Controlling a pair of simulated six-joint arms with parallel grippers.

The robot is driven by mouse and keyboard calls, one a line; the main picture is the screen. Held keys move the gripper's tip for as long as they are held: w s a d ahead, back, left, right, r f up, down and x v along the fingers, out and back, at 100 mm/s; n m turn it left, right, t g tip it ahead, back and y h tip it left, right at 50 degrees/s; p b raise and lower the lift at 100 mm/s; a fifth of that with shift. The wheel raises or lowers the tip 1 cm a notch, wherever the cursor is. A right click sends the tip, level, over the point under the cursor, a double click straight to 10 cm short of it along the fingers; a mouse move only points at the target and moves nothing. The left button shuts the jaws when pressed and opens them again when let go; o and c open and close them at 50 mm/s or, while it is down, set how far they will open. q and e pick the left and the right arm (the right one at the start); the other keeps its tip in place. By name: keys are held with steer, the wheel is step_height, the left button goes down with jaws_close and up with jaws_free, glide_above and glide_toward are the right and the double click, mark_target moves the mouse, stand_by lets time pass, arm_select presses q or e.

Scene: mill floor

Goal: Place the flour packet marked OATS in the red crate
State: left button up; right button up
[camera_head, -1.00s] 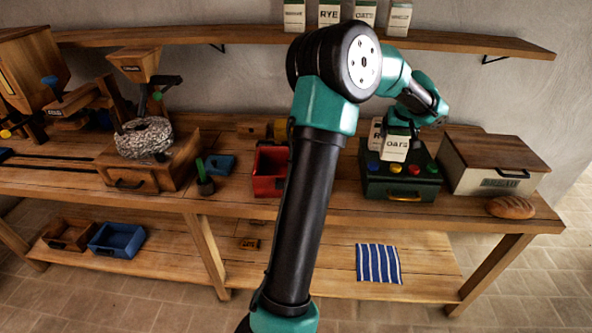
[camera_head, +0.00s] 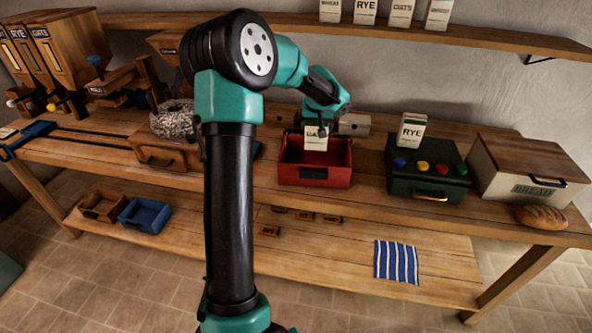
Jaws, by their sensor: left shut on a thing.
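The white flour packet marked OATS (camera_head: 316,142) hangs upright from my left gripper (camera_head: 321,124), which is shut on its top. The packet is at the back part of the red crate (camera_head: 313,174), in front of its rear wall. I cannot tell whether its base is above the crate floor or touching it. The crate stands on the workbench, and no other packet shows in it. A packet marked RYE (camera_head: 411,130) stands on the dark green box (camera_head: 428,186) to the right. My right gripper is not in view.
The green box has coloured knobs on top. A bread box (camera_head: 518,170) and a loaf (camera_head: 540,216) are at the right end. A mill with a grain-filled bowl (camera_head: 172,121) stands left. Several packets line the wall shelf (camera_head: 450,39) above. Bare bench (camera_head: 365,192) lies between crate and green box.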

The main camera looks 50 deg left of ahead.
mark_target(316, 134)
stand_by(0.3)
arm_select(q)
steer(key=shift+f, duration=3.1)
steer(key=shift+f, duration=1.9)
steer(key=shift+f, duration=0.1)
steer(key=o, duration=1)
steer(key=v, duration=1.2)
